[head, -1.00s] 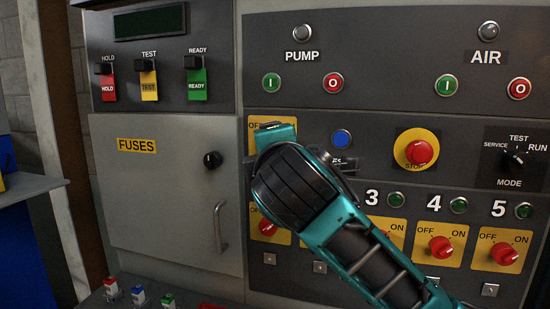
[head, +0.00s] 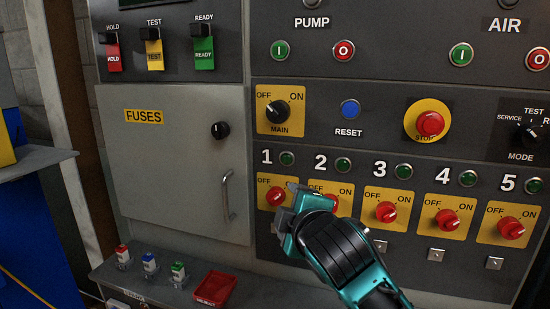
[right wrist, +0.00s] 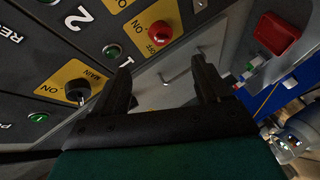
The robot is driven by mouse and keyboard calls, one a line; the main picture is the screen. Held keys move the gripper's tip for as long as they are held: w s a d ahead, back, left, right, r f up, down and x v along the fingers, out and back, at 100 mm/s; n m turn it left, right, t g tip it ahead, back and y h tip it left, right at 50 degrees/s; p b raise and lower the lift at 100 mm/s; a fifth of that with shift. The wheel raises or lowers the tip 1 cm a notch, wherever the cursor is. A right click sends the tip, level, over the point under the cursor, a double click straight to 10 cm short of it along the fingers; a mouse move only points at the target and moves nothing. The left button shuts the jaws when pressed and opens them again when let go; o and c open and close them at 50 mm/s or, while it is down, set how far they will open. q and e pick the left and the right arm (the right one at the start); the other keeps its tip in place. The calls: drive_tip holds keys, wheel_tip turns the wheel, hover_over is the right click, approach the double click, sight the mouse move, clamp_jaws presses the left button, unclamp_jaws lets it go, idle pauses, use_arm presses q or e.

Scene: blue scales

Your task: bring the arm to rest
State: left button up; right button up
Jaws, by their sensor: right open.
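My right gripper (head: 290,208) is in front of the lower row of red switches, with its arm coming in from the bottom right. It covers part of the number 2 switch (head: 331,198) and sits beside the number 1 switch (head: 276,197). In the right wrist view my right gripper (right wrist: 162,70) has its two dark fingers apart, with nothing between them. I cannot tell how far its tips are from the panel. My left gripper is not in view.
The main switch (head: 277,111), reset button (head: 350,109) and stop button (head: 430,124) are uncovered. The fuses door (head: 170,190) is shut, with a protruding handle (head: 227,195). A ledge (head: 155,294) below carries several small coloured items and a red tray (head: 214,288).

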drive_tip(key=s+d+f+m+g, duration=0.1)
drive_tip(key=s+d+f+m, duration=0.1)
drive_tip(key=f, duration=0.5)
drive_tip(key=s+d+f+m+g, duration=0.1)
drive_tip(key=s+f+m, duration=0.1)
drive_tip(key=f, duration=0.5)
drive_tip(key=s+d+f+m, duration=0.3)
drive_tip(key=s+f, duration=0.3)
drive_tip(key=f, duration=0.1)
drive_tip(key=s+d+f+m+g+h, duration=0.1)
drive_tip(key=s+d+f+m, duration=0.2)
drive_tip(key=s+f, duration=0.4)
drive_tip(key=s+d+f+m, duration=0.4)
drive_tip(key=s+d+f, duration=0.1)
drive_tip(key=s+f, duration=0.2)
drive_tip(key=shift+d+g, duration=0.25)
drive_tip(key=shift+g, duration=0.05)
